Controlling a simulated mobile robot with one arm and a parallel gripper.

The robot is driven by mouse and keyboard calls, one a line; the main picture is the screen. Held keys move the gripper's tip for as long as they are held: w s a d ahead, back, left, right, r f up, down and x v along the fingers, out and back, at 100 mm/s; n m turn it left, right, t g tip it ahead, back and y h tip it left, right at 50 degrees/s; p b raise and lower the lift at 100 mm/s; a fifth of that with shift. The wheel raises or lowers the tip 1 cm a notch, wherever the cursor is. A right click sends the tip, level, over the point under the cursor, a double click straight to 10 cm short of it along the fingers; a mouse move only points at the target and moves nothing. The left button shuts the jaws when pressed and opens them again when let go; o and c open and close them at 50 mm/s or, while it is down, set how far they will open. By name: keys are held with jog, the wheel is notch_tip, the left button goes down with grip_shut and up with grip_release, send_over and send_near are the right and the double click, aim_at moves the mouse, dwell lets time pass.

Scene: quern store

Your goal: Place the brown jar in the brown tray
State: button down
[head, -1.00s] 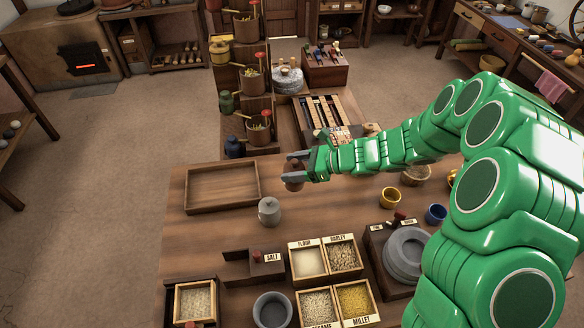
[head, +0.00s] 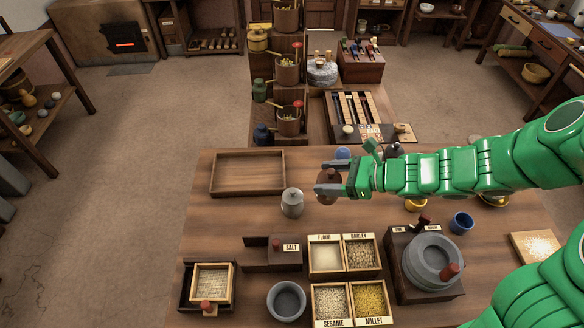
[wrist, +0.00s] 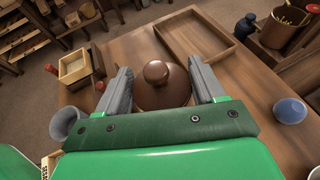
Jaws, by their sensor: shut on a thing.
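The brown jar (head: 327,187) has a round lid with a knob. It sits between the two grey fingers of my gripper (head: 322,178), which is shut on it. In the wrist view the jar (wrist: 162,86) shows from above, with a finger on each side. I cannot tell whether its base clears the table. The brown tray (head: 248,190) is a shallow rectangular wooden tray, empty, at the table's far left. It also shows in the wrist view (wrist: 190,50), ahead of the jar. My gripper is to the right of the tray.
A grey lidded jar (head: 292,203) stands between the tray's near right corner and my gripper. A salt box (head: 285,252), grain boxes (head: 327,257), a grey bowl (head: 286,300) and a quern (head: 432,261) occupy the near side. A tiered stand (head: 280,125) rises behind the tray.

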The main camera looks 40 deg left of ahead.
jog(key=s+a+r+n+g+h, duration=0.1)
jog(key=s+a, duration=0.4)
jog(key=a, duration=0.3)
jog(key=s+a+n+g, duration=0.1)
jog(key=s+a, duration=0.4)
jog(key=a, duration=0.3)
jog(key=shift+w+a+f, duration=1.05)
jog(key=shift+a+f, duration=1.1)
jog(key=shift+w+a+f, duration=1.1)
jog(key=shift+a+f, duration=1)
jog(key=shift+w+a+f, duration=1.05)
jog(key=shift+a+f, duration=1.1)
jog(key=shift+f, duration=0.15)
jog(key=shift+c, duration=0.6)
grip_release()
